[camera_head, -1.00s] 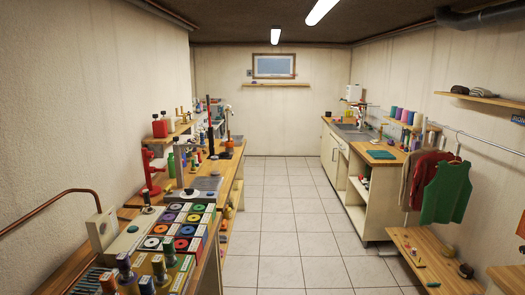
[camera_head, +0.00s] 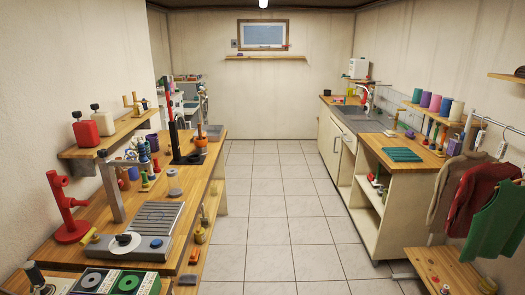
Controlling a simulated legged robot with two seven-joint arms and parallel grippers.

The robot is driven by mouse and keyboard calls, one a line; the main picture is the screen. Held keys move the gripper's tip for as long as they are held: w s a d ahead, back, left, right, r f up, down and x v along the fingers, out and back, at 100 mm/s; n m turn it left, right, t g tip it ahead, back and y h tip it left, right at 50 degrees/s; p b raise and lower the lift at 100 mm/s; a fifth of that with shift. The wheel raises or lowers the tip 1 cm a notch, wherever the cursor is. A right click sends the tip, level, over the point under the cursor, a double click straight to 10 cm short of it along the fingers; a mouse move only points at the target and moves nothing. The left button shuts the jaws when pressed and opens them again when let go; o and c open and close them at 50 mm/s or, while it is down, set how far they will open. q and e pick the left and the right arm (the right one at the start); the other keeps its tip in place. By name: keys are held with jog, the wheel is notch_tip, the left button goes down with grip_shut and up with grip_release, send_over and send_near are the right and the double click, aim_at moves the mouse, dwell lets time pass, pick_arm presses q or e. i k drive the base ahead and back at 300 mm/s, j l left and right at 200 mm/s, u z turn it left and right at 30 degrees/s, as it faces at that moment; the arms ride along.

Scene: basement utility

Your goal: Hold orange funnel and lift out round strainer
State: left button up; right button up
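Neither of my grippers is in view. I cannot make out a funnel or a round strainer for sure at this distance. A small orange, cup-like thing (camera_head: 201,142) stands toward the far end of the left workbench, with a thin upright piece above it. It is too small to tell whether it is a funnel. The sink (camera_head: 366,124) with its tap (camera_head: 368,97) is set in the right counter, and small items near it are too small to name.
The left workbench (camera_head: 205,167) carries a red stand (camera_head: 70,208), a grey flat device (camera_head: 142,228) and spools. The right counter (camera_head: 395,150) holds a green folded cloth (camera_head: 402,154). Clothes hang at the right above a low wooden bench (camera_head: 447,272). The tiled aisle (camera_head: 280,215) between is clear.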

aim_at(199, 125)
jog(key=i, duration=5.4)
jog(key=i+u, duration=0.25)
jog(key=i, duration=0.25)
jog(key=i+l+u, duration=0.25)
jog(key=i, duration=0.2)
jog(key=i+l+u, duration=0.25)
jog(key=i, duration=0.2)
jog(key=i+l+u, duration=0.25)
jog(key=i+l, duration=0.1)
jog(key=i, duration=0.1)
